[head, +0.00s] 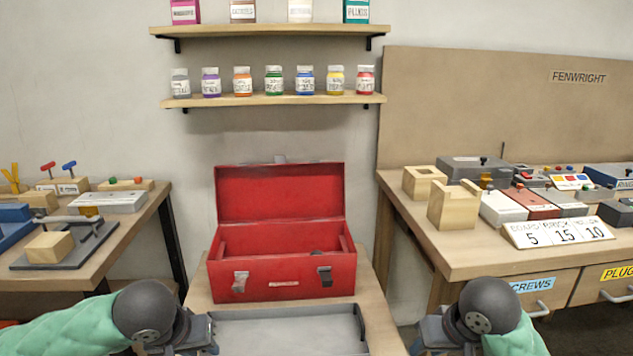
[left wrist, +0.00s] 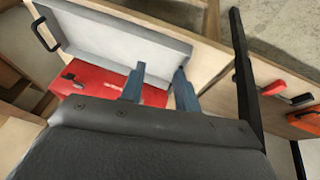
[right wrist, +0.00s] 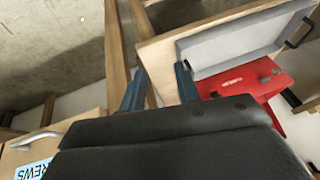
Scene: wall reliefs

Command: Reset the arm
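My left gripper (head: 190,335) is at the lower left of the head view, beside the left end of the grey tray. In the left wrist view its two fingers (left wrist: 160,88) stand apart with nothing between them. My right gripper (head: 440,335) is at the lower right of the head view, right of the small table. In the right wrist view its fingers (right wrist: 160,88) are apart and empty. Both arms come in from the lower corners.
An open red toolbox (head: 282,278) stands on a small table behind a grey tray (head: 285,335). Workbenches stand left (head: 140,212) and right (head: 430,235), loaded with blocks and tools. Shelves (head: 275,100) with jars hang on the wall.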

